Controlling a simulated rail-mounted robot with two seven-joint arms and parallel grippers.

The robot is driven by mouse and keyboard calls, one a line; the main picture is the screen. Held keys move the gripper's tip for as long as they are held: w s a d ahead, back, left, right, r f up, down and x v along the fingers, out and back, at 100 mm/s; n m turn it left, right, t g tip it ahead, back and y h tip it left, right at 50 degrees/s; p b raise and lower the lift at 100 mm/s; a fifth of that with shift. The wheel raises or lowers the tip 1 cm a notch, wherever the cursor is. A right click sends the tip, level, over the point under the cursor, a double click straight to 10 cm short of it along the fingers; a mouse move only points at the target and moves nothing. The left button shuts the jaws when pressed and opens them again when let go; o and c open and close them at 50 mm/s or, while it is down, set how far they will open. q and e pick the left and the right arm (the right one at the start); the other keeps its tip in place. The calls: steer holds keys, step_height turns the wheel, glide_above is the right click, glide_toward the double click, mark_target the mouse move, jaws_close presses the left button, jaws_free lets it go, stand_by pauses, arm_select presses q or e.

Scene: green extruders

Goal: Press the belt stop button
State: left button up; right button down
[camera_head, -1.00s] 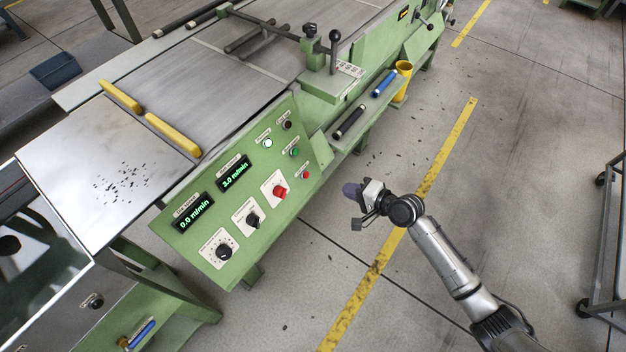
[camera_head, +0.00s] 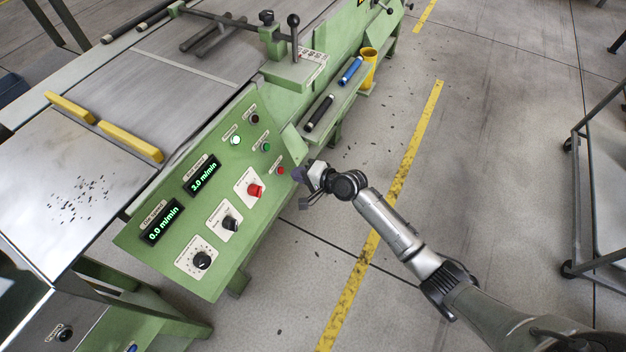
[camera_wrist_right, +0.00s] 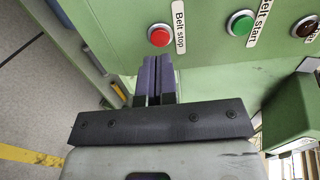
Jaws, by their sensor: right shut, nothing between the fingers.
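The belt stop button is a small red button (camera_wrist_right: 159,36) with a "Belt stop" label beside it in the right wrist view. In the head view it is the small red button (camera_head: 281,170) at the right edge of the green control panel (camera_head: 215,255). My right gripper (camera_head: 298,174) is close beside it in the head view. In the wrist view the purple fingertips (camera_wrist_right: 158,62) are shut, empty, and appear just below the red button; I cannot tell whether they touch it. My left gripper is not in view.
A green belt start button (camera_wrist_right: 241,24) sits right of the red one. A larger red knob (camera_head: 255,190), a black knob (camera_head: 230,223) and a dial (camera_head: 202,260) are on the panel. A shelf (camera_head: 318,132) with rollers juts out above.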

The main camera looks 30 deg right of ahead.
mark_target(282, 170)
steer(key=b+x, duration=0.1)
steer(key=x, duration=0.1)
steer(key=shift+w+a+f, duration=0.15)
steer(key=shift+b+x, duration=0.4)
steer(key=shift+x, duration=0.45)
